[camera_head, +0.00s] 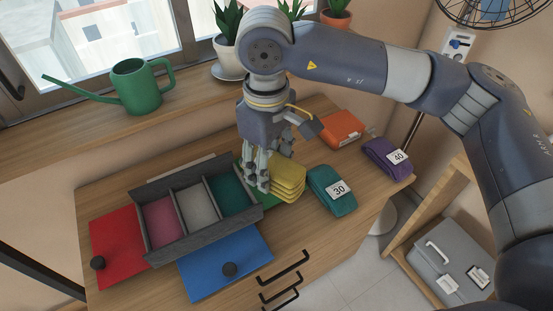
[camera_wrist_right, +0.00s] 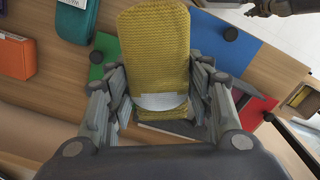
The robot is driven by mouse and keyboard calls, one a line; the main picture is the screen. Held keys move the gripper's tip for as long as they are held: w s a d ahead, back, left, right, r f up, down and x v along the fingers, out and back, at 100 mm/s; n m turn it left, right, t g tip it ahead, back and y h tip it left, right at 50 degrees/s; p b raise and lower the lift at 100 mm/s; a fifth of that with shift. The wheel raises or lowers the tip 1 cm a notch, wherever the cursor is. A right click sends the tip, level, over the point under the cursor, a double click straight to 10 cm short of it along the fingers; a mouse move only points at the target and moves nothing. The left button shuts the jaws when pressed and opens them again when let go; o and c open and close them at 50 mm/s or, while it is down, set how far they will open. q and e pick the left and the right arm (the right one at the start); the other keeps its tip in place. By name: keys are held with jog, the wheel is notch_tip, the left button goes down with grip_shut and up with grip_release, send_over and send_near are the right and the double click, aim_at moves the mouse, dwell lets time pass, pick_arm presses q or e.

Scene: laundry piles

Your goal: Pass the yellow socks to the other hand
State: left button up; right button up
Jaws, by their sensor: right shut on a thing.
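The yellow socks (camera_head: 288,181) are a folded, knitted bundle with a pale band, seen close up in the right wrist view (camera_wrist_right: 155,48). My right gripper (camera_head: 263,185) points down from above, shut on the socks, with its fingers on both sides of the banded end in the wrist view. In the head view the socks are over a green panel right of the divided box. My left gripper does not show in the head view. A dark jointed part (camera_wrist_right: 287,6) at the top right edge of the wrist view may be it; its jaws cannot be made out.
The dark divided box (camera_head: 208,240) stands on the wooden dresser, between red (camera_head: 118,240) and blue (camera_head: 225,265) panels with black knobs. Teal (camera_head: 331,191), purple (camera_head: 388,158) and orange (camera_head: 341,129) bundles lie to the right. A green watering can (camera_head: 137,88) stands on the sill.

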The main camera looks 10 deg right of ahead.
aim_at(305, 174)
jog(key=shift+w+a+f+n, duration=0.95)
jog(key=shift+f+n, duration=0.05)
jog(key=shift+f, duration=0.15)
jog(key=s+d+r+m, duration=0.1)
jog(key=d+r+m, duration=0.1)
jog(key=r, duration=0.1)
jog(key=s+d+r+m, duration=0.2)
jog(key=d+r, duration=0.1)
jog(key=s+d+r+m, duration=0.2)
jog(key=r+m, duration=0.1)
jog(key=shift+s+d+r, duration=0.1)
jog(key=shift+s+d, duration=0.1)
jog(key=shift+s, duration=0.05)
jog(key=shift+s+d+r+m, duration=0.1)
jog(key=shift+d+r+m, duration=0.05)
jog(key=shift+r+m, duration=0.25)
jog(key=w+a+m, duration=0.4)
jog(key=w+a, duration=0.4)
jog(key=a, duration=0.2)
jog(key=shift+m, duration=0.3)
jog(key=shift+s+d, duration=0.1)
